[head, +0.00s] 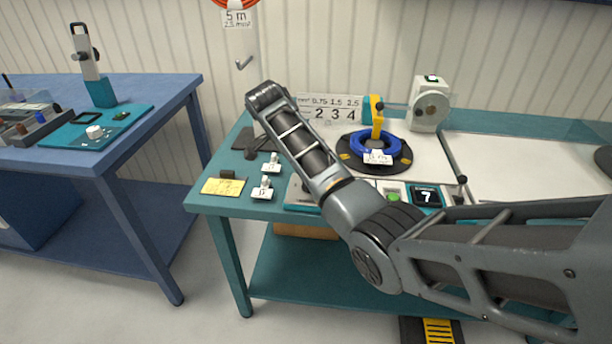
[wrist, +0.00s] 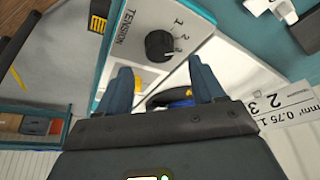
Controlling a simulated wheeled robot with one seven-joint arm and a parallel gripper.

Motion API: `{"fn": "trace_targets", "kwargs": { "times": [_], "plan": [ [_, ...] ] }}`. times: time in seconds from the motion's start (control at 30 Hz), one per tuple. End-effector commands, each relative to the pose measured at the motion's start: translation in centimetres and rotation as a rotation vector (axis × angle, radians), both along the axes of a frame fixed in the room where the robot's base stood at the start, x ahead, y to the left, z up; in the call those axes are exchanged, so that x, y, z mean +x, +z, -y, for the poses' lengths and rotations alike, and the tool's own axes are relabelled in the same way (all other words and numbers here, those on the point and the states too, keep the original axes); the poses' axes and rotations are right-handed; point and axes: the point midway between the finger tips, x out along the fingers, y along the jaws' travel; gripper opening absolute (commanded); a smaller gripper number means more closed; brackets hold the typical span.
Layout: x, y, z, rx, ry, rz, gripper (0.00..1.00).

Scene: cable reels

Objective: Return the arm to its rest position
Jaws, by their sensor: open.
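My arm (head: 312,150) reaches from the lower right over the teal workbench, its far end raised near the back wall. My gripper is not clearly seen in the head view. In the wrist view my gripper (wrist: 160,68) shows two dark blue fingers spread apart, with nothing held between them. Beyond the fingers is a white panel with a black tension knob (wrist: 159,46). A blue cable coil (head: 375,143) with a white tag lies on a black round plate, right of my arm.
The teal bench (head: 222,199) holds a yellow note (head: 223,186), small white tagged pieces (head: 266,188), a number card (head: 330,108), a display reading 7 (head: 427,196) and a white machine (head: 429,104). A blue table (head: 185,92) stands left, with a floor gap between.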

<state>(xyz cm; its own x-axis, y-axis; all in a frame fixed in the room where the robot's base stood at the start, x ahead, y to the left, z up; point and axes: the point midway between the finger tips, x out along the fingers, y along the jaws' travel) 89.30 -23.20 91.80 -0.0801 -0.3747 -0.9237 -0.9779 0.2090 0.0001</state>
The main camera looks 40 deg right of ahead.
Motion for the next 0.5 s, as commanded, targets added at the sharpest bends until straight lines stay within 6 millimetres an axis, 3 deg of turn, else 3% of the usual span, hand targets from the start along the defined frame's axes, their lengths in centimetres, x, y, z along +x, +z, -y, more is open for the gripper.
{"fn": "trace_targets", "kwargs": {
  "times": [0.2,0.5],
  "plan": [
    [0.2,1.9,-0.8,0.001,0.0,0.0,0.68],
    [0.2,2.1,-0.9,0.001,0.0,-0.001,0.68]
  ]
}}
